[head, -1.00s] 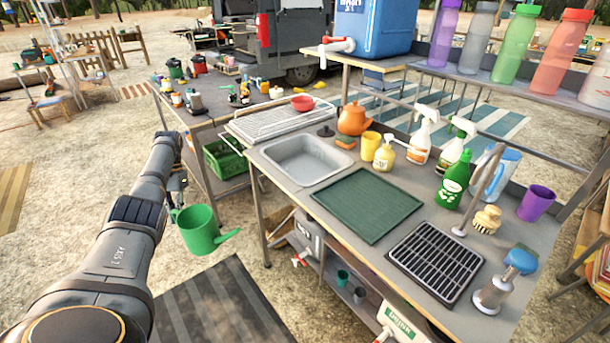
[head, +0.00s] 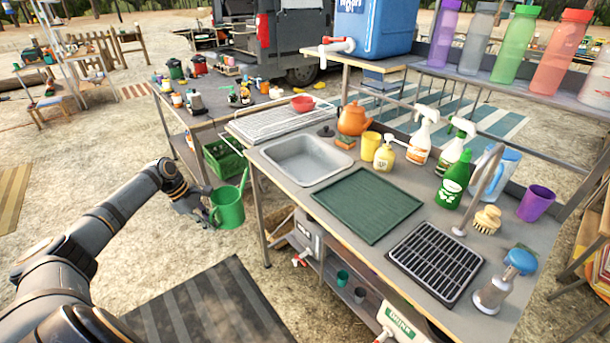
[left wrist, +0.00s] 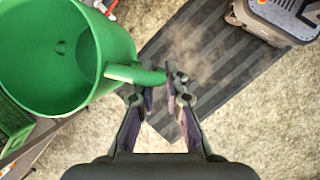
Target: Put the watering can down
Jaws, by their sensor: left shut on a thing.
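The green watering can (head: 228,209) hangs in the air left of the sink counter, in front of the lower shelf of the far table. Its spout points up and away in the head view. My left gripper (head: 204,212) is shut on its handle. In the left wrist view the can (left wrist: 60,60) fills the upper left, and its handle lies at the fingertips of my left gripper (left wrist: 160,92). The can's opening faces that camera; its underside is hidden. My right gripper is not in view.
The counter holds a grey sink (head: 300,160), a dark green mat (head: 366,204), a black rack (head: 436,262), spray bottles and a purple cup (head: 536,203). The mat's surface is bare. A green crate (head: 226,160) sits on the far table's lower shelf. A striped dark rug (head: 215,310) lies below.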

